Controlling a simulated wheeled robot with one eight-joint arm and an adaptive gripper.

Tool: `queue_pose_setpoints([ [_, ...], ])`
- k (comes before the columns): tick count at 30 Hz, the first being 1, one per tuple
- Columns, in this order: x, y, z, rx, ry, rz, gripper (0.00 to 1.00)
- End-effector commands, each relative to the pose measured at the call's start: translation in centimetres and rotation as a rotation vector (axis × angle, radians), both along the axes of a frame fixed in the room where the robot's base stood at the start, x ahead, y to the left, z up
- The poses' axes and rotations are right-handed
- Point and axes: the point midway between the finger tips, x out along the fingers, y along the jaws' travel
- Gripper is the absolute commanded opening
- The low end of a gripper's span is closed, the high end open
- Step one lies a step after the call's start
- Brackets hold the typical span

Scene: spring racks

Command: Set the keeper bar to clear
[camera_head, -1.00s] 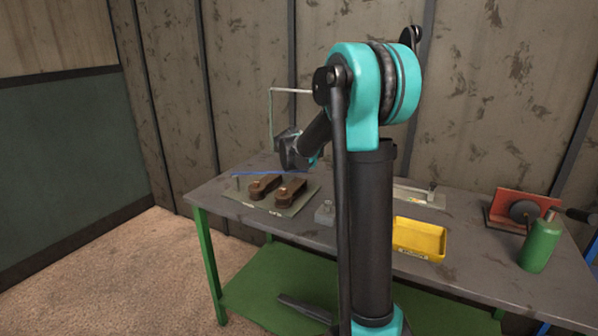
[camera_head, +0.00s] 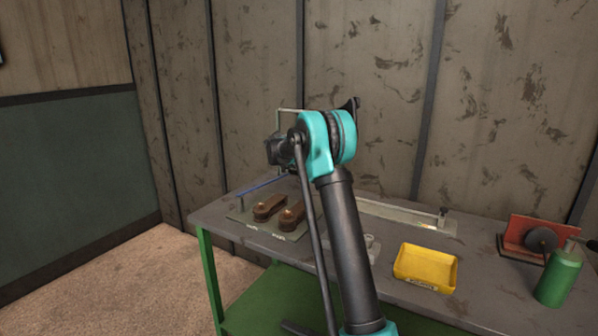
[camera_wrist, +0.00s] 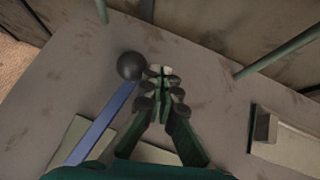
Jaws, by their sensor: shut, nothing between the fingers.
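The keeper bar appears to be the long blue bar (camera_head: 262,186) at the back left of the bench. In the wrist view the blue bar (camera_wrist: 101,125) runs up to a round black knob (camera_wrist: 131,66) at its end. My gripper (camera_wrist: 161,72) is shut and empty just right of the knob, with its fingertips close beside it. I cannot tell if they touch. In the head view my arm hides the fingers and the bar's far end. Two brown blocks (camera_head: 268,207) lie on a labelled plate (camera_head: 246,219) in front of the bar; the labels are too small to read.
A thin upright frame (camera_head: 279,118) rises behind the bar, and its green posts (camera_wrist: 280,50) show in the wrist view. A yellow tray (camera_head: 425,268), a green bottle (camera_head: 560,276) and a red fixture (camera_head: 526,236) stand at the right. A pale plate (camera_head: 404,214) lies behind my arm.

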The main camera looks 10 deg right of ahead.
Motion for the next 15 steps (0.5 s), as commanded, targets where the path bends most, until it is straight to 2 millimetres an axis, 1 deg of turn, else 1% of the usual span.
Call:
queue_pose_setpoints([
  [3,1.1,0.8,0.0,0.0,0.001,0.001,0.0],
  [6,1.7,1.2,0.0,0.0,0.001,0.001,0.0],
  [15,2.3,1.7,0.0,0.0,0.001,0.001,0.0],
])
